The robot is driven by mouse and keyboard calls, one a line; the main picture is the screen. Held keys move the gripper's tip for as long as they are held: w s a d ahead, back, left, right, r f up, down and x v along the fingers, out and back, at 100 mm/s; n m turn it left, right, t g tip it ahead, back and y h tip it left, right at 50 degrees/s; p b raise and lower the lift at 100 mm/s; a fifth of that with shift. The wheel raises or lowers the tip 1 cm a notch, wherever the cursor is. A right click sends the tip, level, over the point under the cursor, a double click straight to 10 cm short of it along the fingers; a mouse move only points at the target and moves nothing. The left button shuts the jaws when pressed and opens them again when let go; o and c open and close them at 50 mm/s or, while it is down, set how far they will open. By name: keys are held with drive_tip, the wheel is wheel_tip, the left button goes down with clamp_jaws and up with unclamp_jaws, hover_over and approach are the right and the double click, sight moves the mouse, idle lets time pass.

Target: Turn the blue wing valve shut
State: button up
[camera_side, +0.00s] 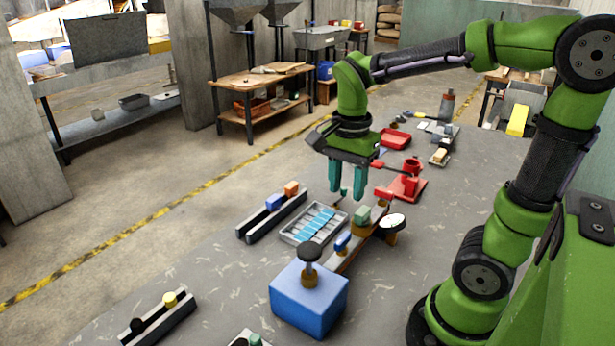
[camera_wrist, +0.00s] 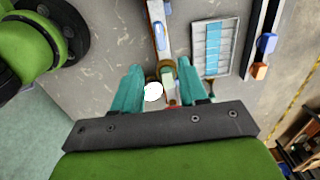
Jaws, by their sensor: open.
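The blue wing valve (camera_side: 343,243) sits on a brass pipe line running back from a blue box (camera_side: 309,303) with a dark round knob on top. In the wrist view the blue wing (camera_wrist: 159,36) lies beyond my fingertips, near the top edge. A green block (camera_side: 362,214) and a red part (camera_side: 384,194) sit farther along the line, with a white-faced gauge (camera_side: 393,221) beside it. My gripper (camera_side: 347,192) is open and empty, pointing down above the bench. In the wrist view, the gauge (camera_wrist: 153,91) shows between the teal fingers (camera_wrist: 160,74).
A grey tray of light-blue strips (camera_side: 315,223) lies left of the pipe line. Beyond it is a dark rail with blue and orange blocks (camera_side: 272,212). A red stand (camera_side: 408,181) is behind the line. Another rail (camera_side: 158,317) lies front left. Bare bench separates them.

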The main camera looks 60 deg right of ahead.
sight(343, 237)
wheel_tip(343, 237, down, 12)
drive_tip(key=shift+f, duration=0.15)
idle(0.3)
clamp_jaws()
